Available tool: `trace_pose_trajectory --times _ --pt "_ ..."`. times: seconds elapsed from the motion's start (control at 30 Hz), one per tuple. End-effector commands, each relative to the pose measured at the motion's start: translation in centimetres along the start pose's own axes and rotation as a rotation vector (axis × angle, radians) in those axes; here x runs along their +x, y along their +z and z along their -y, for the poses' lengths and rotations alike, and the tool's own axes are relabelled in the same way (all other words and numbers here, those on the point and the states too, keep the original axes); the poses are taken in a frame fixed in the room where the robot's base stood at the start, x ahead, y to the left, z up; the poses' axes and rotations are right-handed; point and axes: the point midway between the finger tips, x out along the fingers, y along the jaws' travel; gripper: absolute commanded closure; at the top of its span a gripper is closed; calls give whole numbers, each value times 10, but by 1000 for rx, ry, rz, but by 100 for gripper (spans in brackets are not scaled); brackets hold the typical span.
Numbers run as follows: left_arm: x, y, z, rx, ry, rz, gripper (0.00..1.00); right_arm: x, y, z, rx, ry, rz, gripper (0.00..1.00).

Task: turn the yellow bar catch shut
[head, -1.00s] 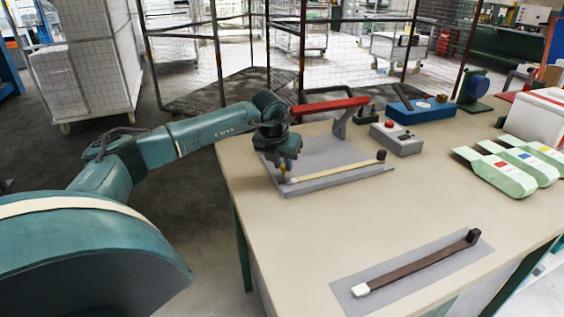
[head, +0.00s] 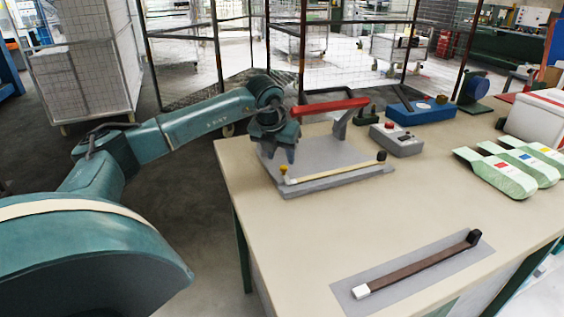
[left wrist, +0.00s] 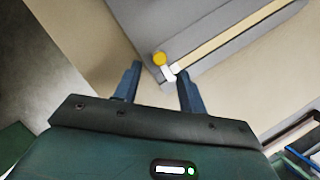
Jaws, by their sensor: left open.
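The pale yellow bar (head: 335,171) lies along the front edge of the grey press plate (head: 310,157). A yellow knob (head: 283,170) stands at its left end beside a small white piece; a black block (head: 381,156) is at its right end. My left gripper (head: 281,156) hangs just above and behind the knob, fingers pointing down. In the left wrist view the open fingers (left wrist: 157,88) are empty, with the yellow knob (left wrist: 159,59) and white piece (left wrist: 170,73) beyond them and apart from them.
A red lever arm (head: 330,108) rises behind the plate. A grey button box (head: 397,140) and a blue box (head: 422,111) stand to its right. A dark brown bar (head: 418,264) lies on a grey strip at the front. Green pouches (head: 497,172) lie at right. The middle of the table is clear.

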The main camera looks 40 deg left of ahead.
Motion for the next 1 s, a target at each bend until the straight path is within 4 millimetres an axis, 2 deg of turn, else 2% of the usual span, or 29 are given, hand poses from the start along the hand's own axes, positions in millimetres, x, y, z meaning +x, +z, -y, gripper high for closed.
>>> trace_pose_trajectory --times 0.03,0.2,0.4,0.6,1.0 --pt "-13 1 -1 0 0 6 59 1 1 0 2 0 -1 100" --pt "-51 1 0 1 0 5 59 1 2 0 6 -1 -2 100" --pt "-81 0 0 0 -1 3 59 1 2 0 9 -1 -3 100" --pt "-91 0 0 0 0 0 59 1 2 -1 8 -1 -3 100" --pt "-91 0 0 0 0 0 59 0 3 -2 0 -2 -1 100"
